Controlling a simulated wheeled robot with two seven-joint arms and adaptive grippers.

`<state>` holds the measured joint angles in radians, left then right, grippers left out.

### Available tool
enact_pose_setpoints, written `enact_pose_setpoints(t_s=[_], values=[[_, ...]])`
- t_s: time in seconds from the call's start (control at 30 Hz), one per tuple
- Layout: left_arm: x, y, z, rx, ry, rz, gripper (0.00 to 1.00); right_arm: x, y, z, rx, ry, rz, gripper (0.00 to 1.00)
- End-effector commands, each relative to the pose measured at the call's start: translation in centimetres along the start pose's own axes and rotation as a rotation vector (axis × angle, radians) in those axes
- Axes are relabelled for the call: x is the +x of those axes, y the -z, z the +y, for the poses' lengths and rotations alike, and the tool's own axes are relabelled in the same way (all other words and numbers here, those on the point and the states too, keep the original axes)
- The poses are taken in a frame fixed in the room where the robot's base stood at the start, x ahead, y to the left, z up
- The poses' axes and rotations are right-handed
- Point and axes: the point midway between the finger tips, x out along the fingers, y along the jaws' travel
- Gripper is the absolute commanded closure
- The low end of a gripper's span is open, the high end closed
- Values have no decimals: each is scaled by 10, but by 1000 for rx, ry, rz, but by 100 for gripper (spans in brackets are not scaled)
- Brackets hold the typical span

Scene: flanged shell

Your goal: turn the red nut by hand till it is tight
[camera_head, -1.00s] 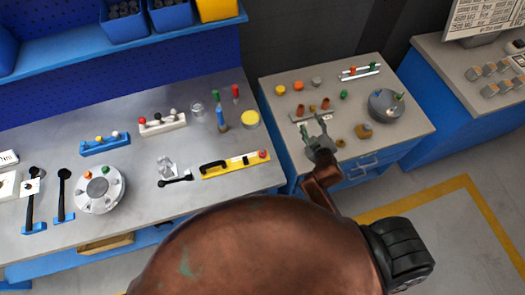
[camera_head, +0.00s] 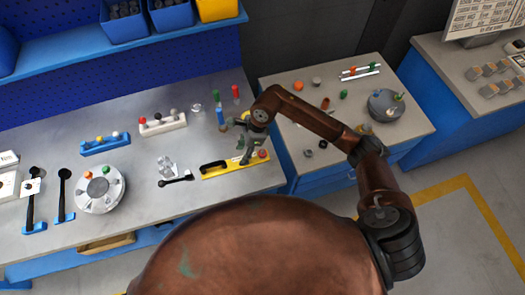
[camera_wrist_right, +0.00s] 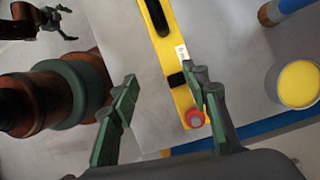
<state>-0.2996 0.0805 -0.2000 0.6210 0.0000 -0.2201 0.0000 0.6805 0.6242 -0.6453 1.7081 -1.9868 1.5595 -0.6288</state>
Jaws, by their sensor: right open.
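The red nut (camera_head: 263,154) sits at the right end of a yellow bar tool (camera_head: 222,167) that lies on the grey workbench. In the right wrist view the red nut (camera_wrist_right: 194,118) is at the near end of the yellow bar (camera_wrist_right: 162,38), beside the right-hand finger and partly overlapped by it. My right gripper (camera_head: 246,153) is above the right part of the bar, fingers pointing down. Contact with the nut cannot be made out. My left gripper is not seen in the head view.
A yellow-topped jar (camera_wrist_right: 300,83) stands right of the bar. A blue-handled tool (camera_head: 221,118) and a red-topped one (camera_head: 236,93) stand behind. A black lever (camera_head: 177,181) lies left of the bar.

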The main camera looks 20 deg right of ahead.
Motion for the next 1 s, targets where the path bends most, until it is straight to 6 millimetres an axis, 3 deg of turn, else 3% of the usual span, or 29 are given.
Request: enact_pose_setpoints(t_s=[0.03,0.1,0.23,0.37,0.7,1.0], values=[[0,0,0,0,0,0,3,-6,24,-12,-16,17,106,57],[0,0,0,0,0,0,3,-14,50,-22,-26,28,219,57],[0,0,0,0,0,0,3,-23,77,-31,-29,35,331,57],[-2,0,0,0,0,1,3,-15,86,-32,-28,33,353,57],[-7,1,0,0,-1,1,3,34,102,-34,-28,33,347,57],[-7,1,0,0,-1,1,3,47,106,-35,-29,35,347,57]])
